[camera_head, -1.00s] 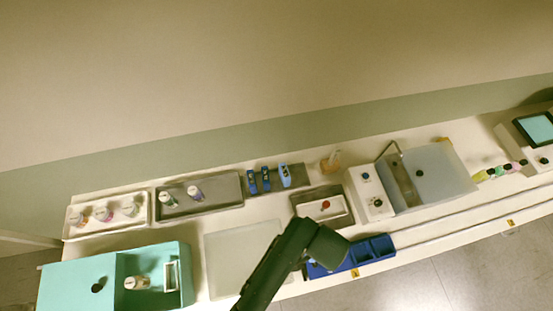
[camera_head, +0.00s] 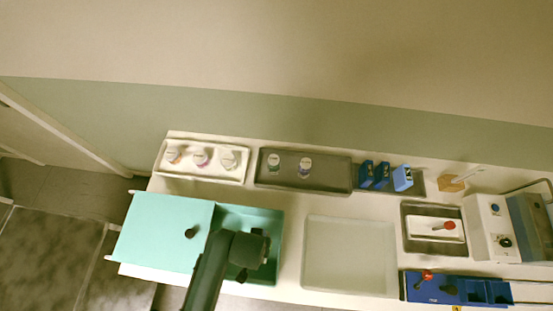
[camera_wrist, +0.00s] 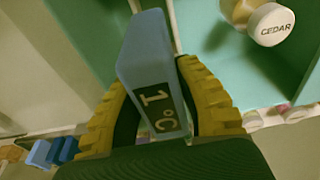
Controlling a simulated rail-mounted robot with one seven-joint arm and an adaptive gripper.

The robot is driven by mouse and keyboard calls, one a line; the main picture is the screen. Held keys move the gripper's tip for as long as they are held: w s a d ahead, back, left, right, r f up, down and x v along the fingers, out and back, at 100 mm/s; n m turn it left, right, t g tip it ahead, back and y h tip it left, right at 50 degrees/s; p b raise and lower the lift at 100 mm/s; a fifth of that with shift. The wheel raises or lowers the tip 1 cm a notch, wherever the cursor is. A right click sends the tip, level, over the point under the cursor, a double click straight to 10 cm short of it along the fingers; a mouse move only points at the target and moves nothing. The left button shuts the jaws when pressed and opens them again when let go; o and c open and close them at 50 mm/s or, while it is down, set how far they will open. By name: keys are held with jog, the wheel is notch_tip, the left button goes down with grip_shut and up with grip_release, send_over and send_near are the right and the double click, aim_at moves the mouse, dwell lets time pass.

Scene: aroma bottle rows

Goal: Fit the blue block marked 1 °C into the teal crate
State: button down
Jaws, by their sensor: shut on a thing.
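The blue block marked 1 °C (camera_wrist: 143,62) is between the yellow ribbed fingers of my gripper (camera_wrist: 153,85) in the wrist view, its label facing the camera. My gripper is shut on it. The teal crate (camera_head: 282,228) stands at the left in the head view, with a lidded left part and an open right compartment. My arm's end is over that open compartment and hides much of it and the held block. In the wrist view the crate's teal walls (camera_wrist: 225,65) lie beyond the block. A white-capped CEDAR bottle (camera_wrist: 272,25) is inside, right of the block.
A white tray with several bottles (camera_head: 244,176) and a grey tray with two bottles (camera_head: 335,178) stand behind the crate. Blue blocks (camera_head: 381,176) stand farther right.

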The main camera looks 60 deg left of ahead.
jog(key=shift+w+r, duration=0.15)
jog(key=f, duration=0.5)
jog(key=f+b, duration=0.1)
jog(key=f, duration=0.4)
jog(key=shift+s+a, duration=0.15)
jog(key=shift+s, duration=0.05)
jog(key=shift+f, duration=0.1)
jog(key=shift+s+f+b, duration=0.25)
jog(key=shift+f+b, duration=0.05)
jog(key=shift+f, duration=0.45)
jog(key=c, duration=0.8)
grip_release()
jog(key=shift+c, duration=0.2)
jog(key=shift+d, duration=0.2)
jog(key=r, duration=0.4)
jog(key=r+p, duration=0.1)
jog(key=r, duration=0.4)
jog(key=d+r+p, duration=0.1)
jog(key=r, duration=0.3)
jog(key=shift+s+r, duration=0.25)
jog(key=shift+s, duration=0.1)
